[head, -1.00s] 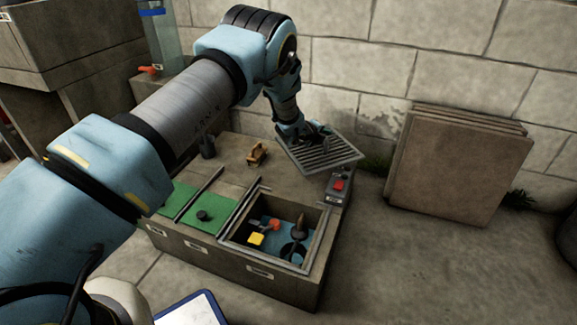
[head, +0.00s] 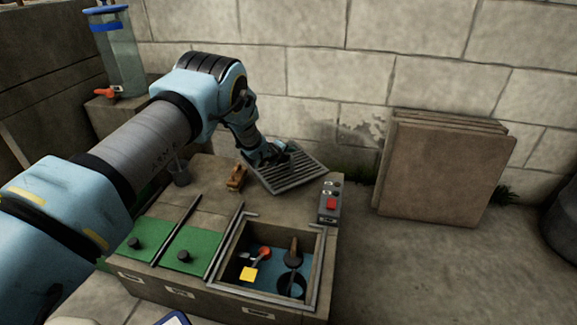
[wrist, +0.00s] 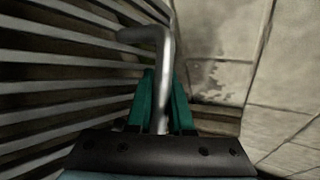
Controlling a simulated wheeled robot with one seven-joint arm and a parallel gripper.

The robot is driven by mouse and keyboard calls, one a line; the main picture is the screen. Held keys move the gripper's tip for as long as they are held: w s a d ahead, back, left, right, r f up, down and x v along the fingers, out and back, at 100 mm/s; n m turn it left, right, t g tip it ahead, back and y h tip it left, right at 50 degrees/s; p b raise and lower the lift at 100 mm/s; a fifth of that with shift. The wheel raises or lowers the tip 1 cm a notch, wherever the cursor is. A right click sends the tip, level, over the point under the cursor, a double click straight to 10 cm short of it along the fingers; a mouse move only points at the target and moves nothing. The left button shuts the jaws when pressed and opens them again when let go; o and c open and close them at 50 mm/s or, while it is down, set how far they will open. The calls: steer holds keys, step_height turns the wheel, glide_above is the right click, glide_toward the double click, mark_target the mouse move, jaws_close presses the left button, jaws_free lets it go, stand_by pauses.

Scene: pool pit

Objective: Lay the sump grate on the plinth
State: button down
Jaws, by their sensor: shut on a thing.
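The sump grate (head: 291,174) is a grey slatted metal panel. In the head view it is at the back right of the stone block's top (head: 212,192), which looks like the plinth. I cannot tell whether it touches the block. In the wrist view its slats (wrist: 55,62) fill the left side, and a bent metal handle (wrist: 158,48) stands out from them. My gripper (wrist: 163,95) is shut on this handle, with a green finger on each side. In the head view my gripper (head: 271,156) is at the grate's upper left, partly hidden by my wrist.
A control box with a red button (head: 330,203) stands just right of the grate. A small wooden object (head: 236,178) is close on its left. In front are an open pit (head: 318,262) and green panels (head: 190,247). Brown slabs (head: 445,170) lean on the wall.

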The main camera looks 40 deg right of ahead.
steer(key=shift+f+b, duration=0.6)
steer(key=shift+f, duration=1.1)
steer(key=shift+f, duration=0.15)
steer(key=c, duration=0.8)
jaws_free()
steer(key=shift+f, duration=0.1)
steer(key=shift+a, duration=0.1)
step_height(320, 180, up, 7)
steer(key=p, duration=0.4)
glide_above(275, 177)
steer(key=shift+w+f, duration=0.1)
steer(key=shift+f, duration=0.1)
